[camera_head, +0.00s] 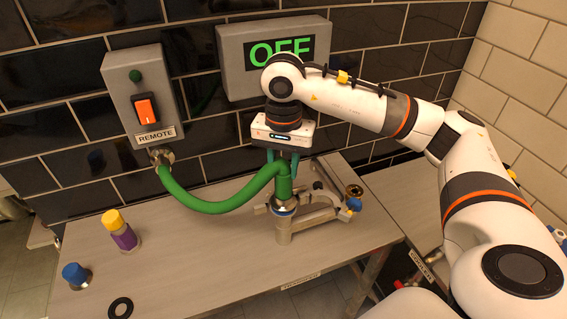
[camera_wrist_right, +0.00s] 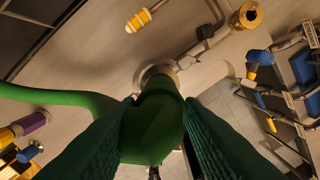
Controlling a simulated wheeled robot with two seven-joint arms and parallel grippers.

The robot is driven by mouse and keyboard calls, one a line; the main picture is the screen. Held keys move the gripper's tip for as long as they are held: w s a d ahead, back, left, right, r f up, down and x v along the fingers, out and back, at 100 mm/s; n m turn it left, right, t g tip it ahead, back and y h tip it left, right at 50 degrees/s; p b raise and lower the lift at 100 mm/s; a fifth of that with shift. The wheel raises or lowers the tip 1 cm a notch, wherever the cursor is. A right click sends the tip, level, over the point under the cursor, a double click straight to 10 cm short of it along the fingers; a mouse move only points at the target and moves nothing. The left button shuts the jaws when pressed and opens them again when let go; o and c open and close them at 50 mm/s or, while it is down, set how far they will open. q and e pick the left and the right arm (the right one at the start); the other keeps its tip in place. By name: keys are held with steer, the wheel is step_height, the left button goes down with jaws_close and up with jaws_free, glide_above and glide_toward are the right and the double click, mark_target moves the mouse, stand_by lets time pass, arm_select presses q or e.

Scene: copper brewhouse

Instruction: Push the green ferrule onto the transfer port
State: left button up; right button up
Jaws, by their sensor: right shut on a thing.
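The green ferrule (camera_head: 284,190) is the upright end of a green hose (camera_head: 205,205). My right gripper (camera_head: 283,163) is shut on it from above; in the wrist view its dark green fingers (camera_wrist_right: 155,138) flank the green body. The transfer port (camera_head: 284,232) is an upright metal stub with a blue band near its top. The ferrule's lower end is in line with the port top and appears to meet it; I cannot tell how deep it sits. In the wrist view the port's metal rim (camera_wrist_right: 157,71) shows just beyond the ferrule. My left gripper is out of view.
A wall display (camera_head: 235,65) reads OFF. A yellow-purple fitting (camera_head: 124,236), blue-capped fitting (camera_head: 74,275) and black ring (camera_head: 120,307) are at left.

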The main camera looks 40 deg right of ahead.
steer(key=shift+f, duration=0.35)
steer(key=o, duration=1.2)
steer(key=shift+r+p, duration=1.2)
steer(key=shift+r, duration=1.35)
steer(key=shift+r, duration=0.15)
step_height(320, 180, up, 12)
steer(key=shift+f+p, duration=0.15)
steer(key=shift+p, duration=0.2)
